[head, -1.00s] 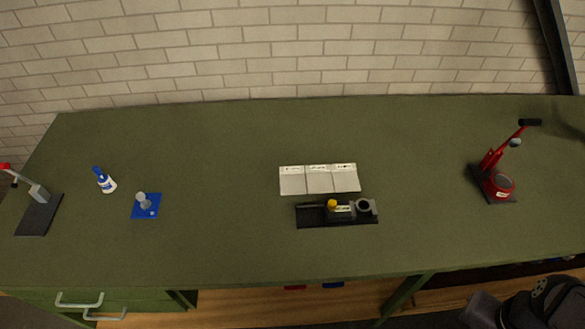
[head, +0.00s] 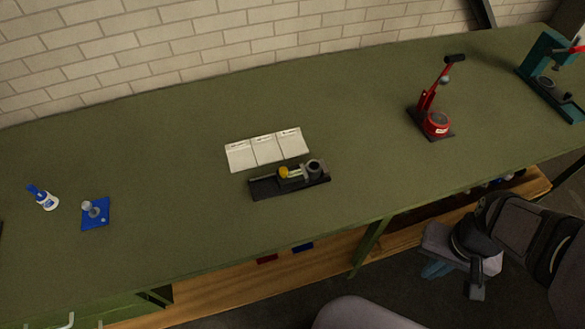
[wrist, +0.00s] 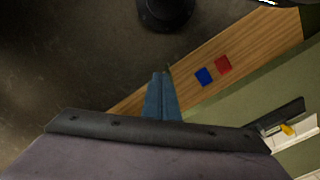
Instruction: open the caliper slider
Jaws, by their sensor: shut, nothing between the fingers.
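The caliper (head: 290,179) sits on a black base on the green bench, in the middle of the head view. It has a yellow knob (head: 283,172) and a dark round ring at its right end. In the wrist view the caliper base (wrist: 281,117) and its yellow knob (wrist: 287,130) show at the right edge. How far the slider stands open is too small to tell. My gripper (wrist: 162,76) has blue fingers closed together, with nothing between them. In the head view my gripper (head: 436,270) hangs low in front of the bench, well away from the caliper.
A white three-panel sheet (head: 266,150) lies behind the caliper. A red press (head: 436,122) and a teal press (head: 553,80) stand to the right. A blue plate (head: 95,215) and a bottle (head: 45,200) are at left. Red (wrist: 222,64) and blue (wrist: 204,76) blocks lie on the wooden shelf below.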

